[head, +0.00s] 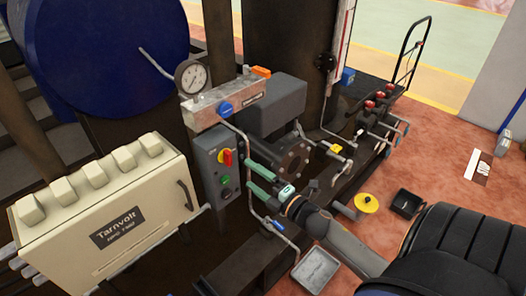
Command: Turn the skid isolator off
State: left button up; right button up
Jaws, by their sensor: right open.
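The skid isolator appears to be the red handle on a yellow plate (226,157) on the front of a grey control box (211,172). The red handle looks roughly upright; its exact setting is too small to read. My right gripper (251,177) has green fingers and reaches in from the lower right. It is open and empty, its fingers pointing at the box, just right of the isolator and apart from it. My left gripper is not in view.
A green button (224,180) sits below the isolator. A cream Tarnvolt cabinet (105,215) stands left. A grey tray (316,270) lies on the floor below my arm.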

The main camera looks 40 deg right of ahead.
jog(key=shift+s+d, duration=0.15)
jog(key=shift+s, duration=1.6)
jog(key=s+a+f+m+g+p, duration=0.3)
jog(key=s+a+f+m+g, duration=0.1)
jog(key=s+a+f+m, duration=0.2)
jog(key=s+a+f+m+g+y+p, duration=0.1)
jog(key=s+a+f+m+g+p, duration=0.3)
jog(key=s+a+m, duration=0.4)
jog(key=a+f+m+g, duration=0.1)
jog(key=a+m, duration=0.1)
jog(key=a, duration=0.2)
jog(key=shift+s+a+f+m, duration=0.3)
jog(key=shift+f+m, duration=0.1)
